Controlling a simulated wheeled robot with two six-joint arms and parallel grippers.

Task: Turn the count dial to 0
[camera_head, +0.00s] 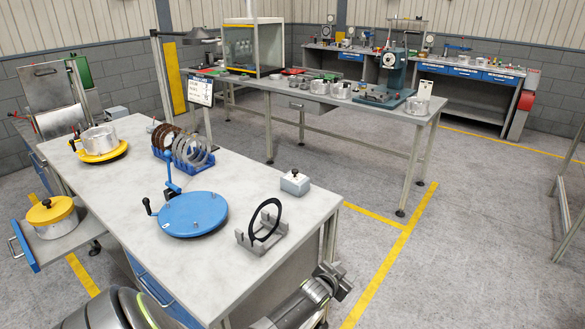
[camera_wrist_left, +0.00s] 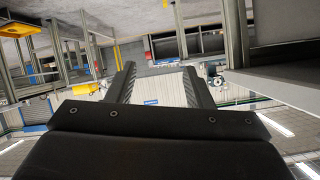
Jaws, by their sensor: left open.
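I cannot surely tell which thing is the count dial. A small grey box with a black knob (camera_head: 295,182) sits at the right edge of the near workbench, and its markings are too small to read. My left gripper (camera_head: 336,281) is low at the bottom of the head view, beyond the bench's front right edge and apart from the box. In the left wrist view its two dark fingers (camera_wrist_left: 160,82) stand apart with nothing between them. My right gripper is not in view.
The near workbench (camera_head: 130,200) carries a blue round plate (camera_head: 193,214), a black ring on a grey stand (camera_head: 262,226), a blue rack of discs (camera_head: 182,150) and a yellow turntable (camera_head: 98,152). A second bench (camera_head: 300,98) stands behind.

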